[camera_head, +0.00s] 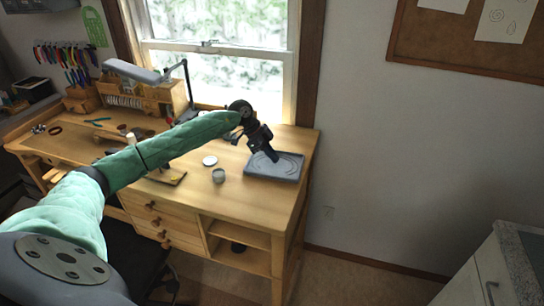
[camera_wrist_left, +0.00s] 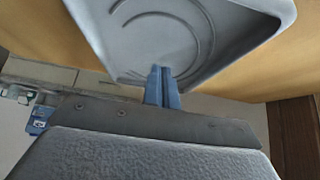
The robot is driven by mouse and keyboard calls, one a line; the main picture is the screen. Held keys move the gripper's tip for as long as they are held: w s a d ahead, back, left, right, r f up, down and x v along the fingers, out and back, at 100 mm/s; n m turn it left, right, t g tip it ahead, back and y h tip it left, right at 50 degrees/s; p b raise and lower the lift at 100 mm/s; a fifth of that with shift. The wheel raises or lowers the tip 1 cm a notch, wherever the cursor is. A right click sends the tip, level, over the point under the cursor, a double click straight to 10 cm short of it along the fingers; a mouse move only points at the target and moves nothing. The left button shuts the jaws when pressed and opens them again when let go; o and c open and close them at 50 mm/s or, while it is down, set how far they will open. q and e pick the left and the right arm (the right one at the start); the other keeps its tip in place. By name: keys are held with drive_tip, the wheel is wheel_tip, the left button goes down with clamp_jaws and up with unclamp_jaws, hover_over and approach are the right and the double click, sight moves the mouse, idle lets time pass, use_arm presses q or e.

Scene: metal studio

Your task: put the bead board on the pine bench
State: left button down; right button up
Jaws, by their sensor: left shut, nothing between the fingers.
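The bead board (camera_head: 287,168) is a grey tray with curved grooves. It lies on the right end of the pine bench (camera_head: 225,205), near its right edge. In the left wrist view the bead board (camera_wrist_left: 235,45) fills the upper middle, its grooves and raised rim showing. My left gripper (camera_head: 272,157) reaches over the board's left part. Its blue fingers (camera_wrist_left: 162,88) are closed together with nothing between them, close to the board; whether they touch it I cannot tell. My right gripper is in neither view.
A desk lamp (camera_head: 145,72), plier rack (camera_head: 65,58) and small tools crowd the bench's left end. A grey-topped cabinet (camera_head: 490,275) stands at lower right.

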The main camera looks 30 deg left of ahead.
sight(267, 162)
use_arm(q)
drive_tip(key=shift+r, duration=0.15)
drive_tip(key=shift+b+v, duration=0.75)
drive_tip(key=shift+v, duration=0.7)
drive_tip(key=b+v, duration=0.1)
drive_tip(key=v, duration=0.1)
drive_tip(key=shift+s+a+r, duration=0.15)
drive_tip(key=shift+s+a, duration=0.1)
drive_tip(key=shift+a, duration=0.2)
drive_tip(key=shift+s+a+r, duration=0.15)
drive_tip(key=shift+a+r, duration=0.2)
drive_tip(key=shift+r, duration=0.3)
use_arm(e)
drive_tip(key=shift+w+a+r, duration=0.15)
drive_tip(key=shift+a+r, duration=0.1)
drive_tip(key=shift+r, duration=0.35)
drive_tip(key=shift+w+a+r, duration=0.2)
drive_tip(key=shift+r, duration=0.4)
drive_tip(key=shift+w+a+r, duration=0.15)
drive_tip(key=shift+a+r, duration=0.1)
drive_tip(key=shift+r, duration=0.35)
